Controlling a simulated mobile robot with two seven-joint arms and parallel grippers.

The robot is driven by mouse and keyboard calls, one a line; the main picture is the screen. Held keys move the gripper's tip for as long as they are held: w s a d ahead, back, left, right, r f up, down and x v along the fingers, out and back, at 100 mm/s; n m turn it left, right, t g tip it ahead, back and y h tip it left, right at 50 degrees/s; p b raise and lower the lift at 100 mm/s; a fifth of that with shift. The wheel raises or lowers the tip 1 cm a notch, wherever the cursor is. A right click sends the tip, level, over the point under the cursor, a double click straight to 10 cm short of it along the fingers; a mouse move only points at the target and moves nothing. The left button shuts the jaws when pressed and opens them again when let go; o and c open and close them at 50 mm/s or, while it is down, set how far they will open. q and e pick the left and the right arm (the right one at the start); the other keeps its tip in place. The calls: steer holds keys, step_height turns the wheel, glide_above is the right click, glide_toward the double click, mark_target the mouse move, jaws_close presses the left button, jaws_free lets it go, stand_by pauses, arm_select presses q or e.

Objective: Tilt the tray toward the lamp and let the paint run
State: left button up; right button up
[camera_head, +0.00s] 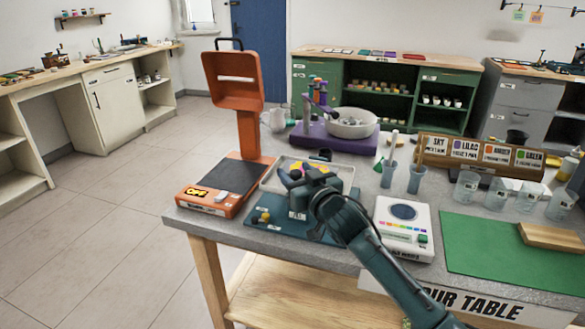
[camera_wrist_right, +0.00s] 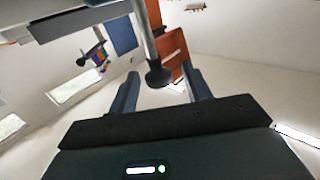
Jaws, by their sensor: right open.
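The pale tray (camera_head: 345,171) sits on a dark teal base (camera_head: 262,228) on the grey table, with yellow and purple colour showing in it. My right gripper (camera_head: 290,180) is over the tray and hides much of it. The orange lamp (camera_head: 233,80) stands upright behind and left of the tray, with an "OFF" label on its base. In the right wrist view my right gripper (camera_wrist_right: 162,78) is open. A dark round knob (camera_wrist_right: 158,76) on a grey rod shows in the gap between its fingers; contact cannot be told. The lamp (camera_wrist_right: 174,52) shows beyond. My left gripper is not in view.
A white device (camera_head: 404,225) with coloured buttons stands right of the tray, and a green mat (camera_head: 510,250) lies farther right. A purple stand (camera_head: 335,138) with a white bowl (camera_head: 352,122) is behind. Cups (camera_head: 466,187) line the right side. Floor at left is clear.

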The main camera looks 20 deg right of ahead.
steer(key=shift+w+a, duration=0.2)
steer(key=shift+w, duration=1)
steer(key=shift+c, duration=0.2)
jaws_close()
